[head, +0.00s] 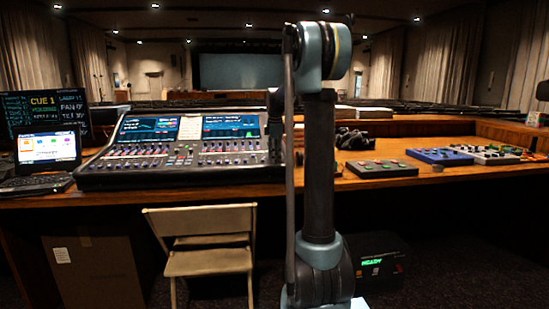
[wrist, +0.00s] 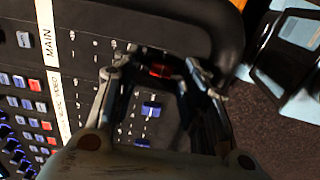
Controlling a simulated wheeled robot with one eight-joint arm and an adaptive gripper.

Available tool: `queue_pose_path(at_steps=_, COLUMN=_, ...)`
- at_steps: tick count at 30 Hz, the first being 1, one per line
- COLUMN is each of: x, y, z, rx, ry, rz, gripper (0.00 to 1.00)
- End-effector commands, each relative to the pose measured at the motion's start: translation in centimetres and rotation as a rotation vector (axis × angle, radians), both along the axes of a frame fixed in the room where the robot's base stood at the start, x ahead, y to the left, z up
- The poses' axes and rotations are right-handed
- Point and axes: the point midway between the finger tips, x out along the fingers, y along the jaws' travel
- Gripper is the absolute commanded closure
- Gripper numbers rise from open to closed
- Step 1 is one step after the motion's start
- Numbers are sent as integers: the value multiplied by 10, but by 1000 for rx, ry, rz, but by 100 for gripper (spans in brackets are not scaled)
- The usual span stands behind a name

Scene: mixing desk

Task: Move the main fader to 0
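The mixing desk (head: 190,145) stands on the wooden counter at left centre in the head view. In the wrist view its dark panel (wrist: 85,50) is seen close up, with a white strip marked MAIN (wrist: 47,42). A red fader cap (wrist: 160,70), perhaps the main fader, lies between the fingertips of my gripper (wrist: 155,67). The fingers are apart, with panel showing on both sides of the cap. Contact cannot be seen. Blue fader caps (wrist: 150,109) show between the fingers. In the head view my arm stands in front of the counter, and the fingers cannot be made out.
A laptop (head: 45,155) and a monitor (head: 45,112) stand left of the desk. A folding chair (head: 208,250) is in front of it. A grey button box (head: 382,169) and a blue box (head: 440,157) lie at right. A thick dark edge (wrist: 200,25) borders the panel.

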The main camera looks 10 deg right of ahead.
Motion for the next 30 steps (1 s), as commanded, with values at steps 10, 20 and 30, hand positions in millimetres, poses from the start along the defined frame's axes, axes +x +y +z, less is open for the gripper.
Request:
queue_pose_path(at_steps=10, x=0, y=0, z=0, rx=0, ry=0, rz=0, gripper=100)
queue_pose_path(at_steps=20, x=13, y=0, z=2, rx=0, ry=0, rz=0, gripper=100)
queue_pose_path(at_steps=30, x=63, y=0, z=8, rx=0, ry=0, rz=0, gripper=100)
